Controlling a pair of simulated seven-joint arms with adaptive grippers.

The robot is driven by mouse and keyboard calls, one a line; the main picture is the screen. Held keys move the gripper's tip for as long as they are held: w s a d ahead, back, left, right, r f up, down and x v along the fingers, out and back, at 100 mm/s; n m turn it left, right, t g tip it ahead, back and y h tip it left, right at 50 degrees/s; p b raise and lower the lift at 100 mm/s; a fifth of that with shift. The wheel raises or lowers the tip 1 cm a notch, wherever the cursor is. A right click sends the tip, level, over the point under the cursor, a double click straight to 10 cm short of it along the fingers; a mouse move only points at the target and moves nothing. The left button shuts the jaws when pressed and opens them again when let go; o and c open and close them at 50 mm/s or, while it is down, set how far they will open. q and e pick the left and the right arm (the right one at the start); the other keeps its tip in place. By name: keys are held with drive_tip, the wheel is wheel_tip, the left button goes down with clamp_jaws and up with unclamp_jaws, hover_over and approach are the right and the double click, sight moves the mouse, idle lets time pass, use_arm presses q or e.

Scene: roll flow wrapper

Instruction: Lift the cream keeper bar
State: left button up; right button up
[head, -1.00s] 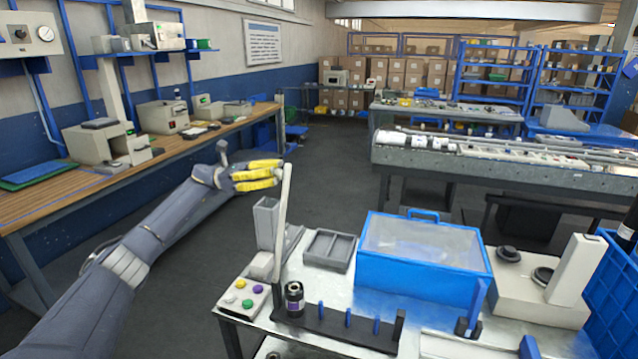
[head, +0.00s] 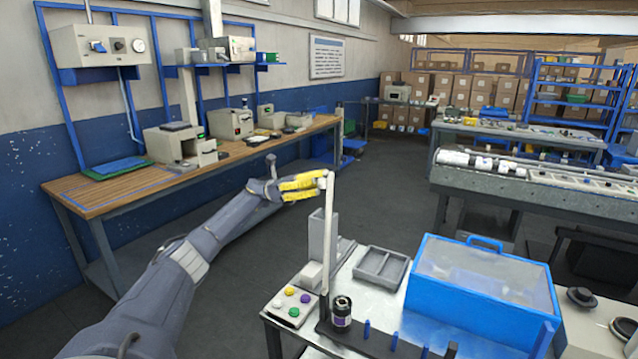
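The cream keeper bar (head: 331,240) is a long, thin, pale bar. It stands almost upright in the head view, at the left end of a black base (head: 372,345) on the metal bench. My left gripper (head: 318,186) reaches in from the left with its yellow fingers at the bar's top end. The fingertips overlap or touch the bar there. A small pale piece shows between the fingertips. Whether the fingers are closed on it is not clear. My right gripper is out of view.
A button box (head: 292,306), a dark roller-like part (head: 342,312), a grey divided tray (head: 381,268) and a blue clear-lidded box (head: 484,285) sit on the bench. A grey upright holder (head: 320,238) stands behind the bar. Floor is clear beyond.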

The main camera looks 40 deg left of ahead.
use_arm(q)
drive_tip(key=shift+o, duration=1.2)
drive_tip(key=shift+a, duration=0.1)
drive_tip(key=v, duration=0.7)
drive_tip(key=shift+a, duration=0.2)
drive_tip(key=shift+f, duration=0.1)
